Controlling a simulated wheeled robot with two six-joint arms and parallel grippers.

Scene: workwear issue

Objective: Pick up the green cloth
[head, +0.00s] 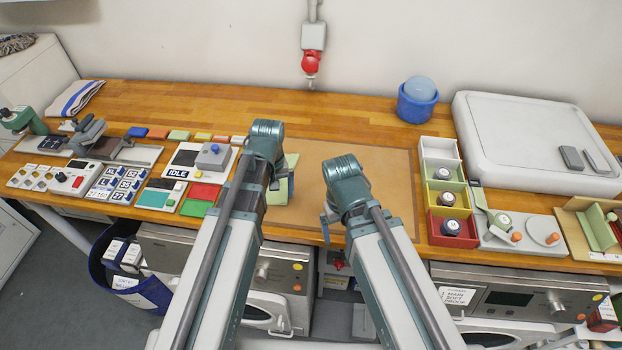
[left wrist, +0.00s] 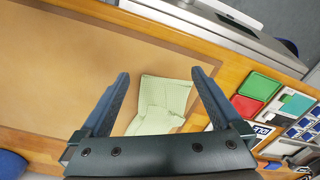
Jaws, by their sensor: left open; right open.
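The green cloth (left wrist: 162,105) is pale green and lies on the brown mat (left wrist: 60,60) near its edge. In the left wrist view it sits between and beyond the two open fingers of my left gripper (left wrist: 160,88), which holds nothing. In the head view a part of the cloth (head: 284,190) shows beside my left gripper (head: 278,182), and the arm hides the rest. I cannot tell the exact height of the gripper above it. My right gripper (head: 330,215) is open over the front of the mat, to the right of the cloth, largely hidden by its wrist.
Left of the cloth are red and green plates (head: 204,191) and an IDLE panel (head: 184,160). To the right stand stacked coloured bins (head: 440,150) and a large white lidded unit (head: 520,130). A blue holder (head: 417,107) is at the back. The mat's middle is clear.

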